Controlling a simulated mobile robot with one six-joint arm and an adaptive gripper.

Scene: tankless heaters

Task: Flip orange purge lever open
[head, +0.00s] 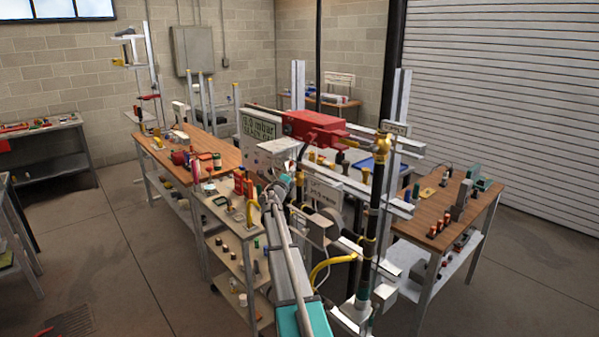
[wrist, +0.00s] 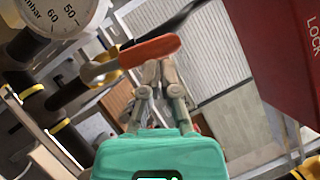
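The orange purge lever (wrist: 148,51) lies across the upper middle of the wrist view, sloping slightly up to the right. Its left end meets a metal valve body with a brass ring (wrist: 101,68). My gripper (wrist: 159,70) comes from below, with its two fingertips together just under the lever's middle. The fingers are shut with nothing visible between them; I cannot tell if they touch the lever. In the head view my arm reaches to the panel and my gripper is partly hidden among the fittings. I cannot make out the lever there.
A pressure gauge (wrist: 62,14) sits at upper left of the wrist view, and a red LOCK housing (wrist: 285,50) at right. The head view shows a red box (head: 315,130), a mbar display (head: 258,127), a black vertical pipe (head: 374,205) and a wooden bench (head: 430,205).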

